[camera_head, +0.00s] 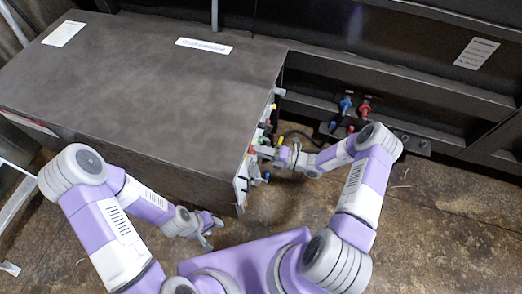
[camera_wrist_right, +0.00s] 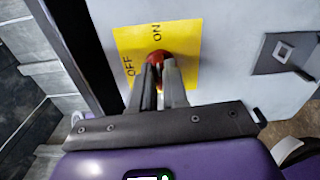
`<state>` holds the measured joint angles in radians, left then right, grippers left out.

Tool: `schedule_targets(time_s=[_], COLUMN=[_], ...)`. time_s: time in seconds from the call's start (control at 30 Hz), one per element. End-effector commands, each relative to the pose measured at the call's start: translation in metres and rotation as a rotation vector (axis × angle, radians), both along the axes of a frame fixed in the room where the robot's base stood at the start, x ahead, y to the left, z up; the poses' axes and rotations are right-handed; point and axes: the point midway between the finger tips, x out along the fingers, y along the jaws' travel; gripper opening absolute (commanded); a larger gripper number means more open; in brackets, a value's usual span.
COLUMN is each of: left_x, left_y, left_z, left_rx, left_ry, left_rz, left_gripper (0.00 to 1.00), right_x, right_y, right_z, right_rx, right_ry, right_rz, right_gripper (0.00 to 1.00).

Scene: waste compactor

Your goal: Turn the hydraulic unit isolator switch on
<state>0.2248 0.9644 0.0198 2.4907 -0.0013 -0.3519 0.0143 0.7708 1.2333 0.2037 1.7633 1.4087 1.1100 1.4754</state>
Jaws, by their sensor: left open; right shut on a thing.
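The isolator switch is a red knob (camera_wrist_right: 155,58) on a yellow plate (camera_wrist_right: 187,38) marked OFF and ON, seen in the right wrist view. The plate is on a light grey panel (camera_wrist_right: 225,22). My right gripper (camera_wrist_right: 163,68) is shut on the red knob, and its fingers hide much of it. My left gripper (camera_head: 208,236) is open and empty, low in front of the cabinet.
A dark square fitting (camera_wrist_right: 284,54) is on the panel right of the plate. Blue (camera_head: 346,104) and red (camera_head: 365,107) valve-like fittings stand on the frame behind my right arm. Brown floor (camera_head: 440,220) at the right is mostly clear.

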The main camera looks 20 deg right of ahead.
Motion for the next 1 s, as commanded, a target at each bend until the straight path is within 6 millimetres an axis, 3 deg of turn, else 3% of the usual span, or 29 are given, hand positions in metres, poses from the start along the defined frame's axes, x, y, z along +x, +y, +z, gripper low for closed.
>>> schedule_targets(time_s=[0.77, 0.8, 0.93, 1.0], left_x=[0.0000, 0.0000, 0.0000, 0.0000], left_y=[0.0000, 0.0000, 0.0000, 0.0000], left_z=[-0.0004, -0.0004, -0.0004, -0.0004], left_rx=[0.000, 0.000, 0.000, 0.000], left_ry=[0.000, 0.000, 0.000, 0.000], left_rz=[0.000, 0.000, 0.000, 0.000], left_gripper=[0.45, 0.45, 0.45, 0.45], right_x=[-0.0006, -0.0006, -0.0004, -0.0003], right_y=[0.0003, 0.0003, 0.0002, 0.0001], right_z=[-0.0009, -0.0009, -0.0007, -0.0006], right_rx=[0.055, 0.055, 0.054, 0.054], right_ry=[0.082, 0.082, 0.080, 0.080], right_rz=[0.000, 0.000, 0.000, 0.000], right_gripper=[0.00, 0.20, 0.39, 0.39])
